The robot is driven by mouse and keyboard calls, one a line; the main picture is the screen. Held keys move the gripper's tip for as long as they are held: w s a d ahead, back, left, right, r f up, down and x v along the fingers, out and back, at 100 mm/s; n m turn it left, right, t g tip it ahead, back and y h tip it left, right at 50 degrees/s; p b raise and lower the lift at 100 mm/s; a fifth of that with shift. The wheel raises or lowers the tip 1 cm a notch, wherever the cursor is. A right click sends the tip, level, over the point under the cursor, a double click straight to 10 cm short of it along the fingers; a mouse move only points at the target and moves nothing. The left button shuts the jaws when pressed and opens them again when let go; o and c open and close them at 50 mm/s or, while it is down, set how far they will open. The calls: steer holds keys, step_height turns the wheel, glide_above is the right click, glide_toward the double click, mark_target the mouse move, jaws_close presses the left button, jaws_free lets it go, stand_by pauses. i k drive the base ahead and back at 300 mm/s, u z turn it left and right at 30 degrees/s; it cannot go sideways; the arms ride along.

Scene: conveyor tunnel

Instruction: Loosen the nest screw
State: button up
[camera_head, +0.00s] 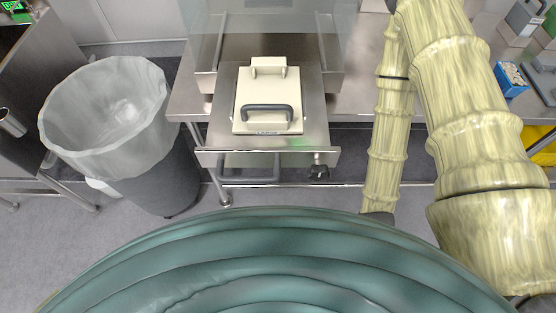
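A dark star-shaped knob (318,171), which looks like the nest screw, sits under the front right edge of a metal nest (225,112). A cream block (266,92) with a dark grey handle sits in the nest. My arm comes up on the right, and its thinner part hangs down to the right of the knob, apart from it. Only a small dark piece shows at that part's lower end. I see no gripper fingers, so whether the gripper is open or shut is hidden.
A steel table (350,98) carries the nest, with a clear cover (270,35) behind. A lined grey bin (165,175) stands on the left. A blue box (510,79) with small items is at the right. Grey floor (310,198) is free in front of the table.

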mark_target(317, 172)
steer(key=z, duration=0.25)
steer(key=k, duration=0.35)
steer(key=z, duration=0.65)
steer(key=k, duration=1.15)
steer(key=u, duration=0.3)
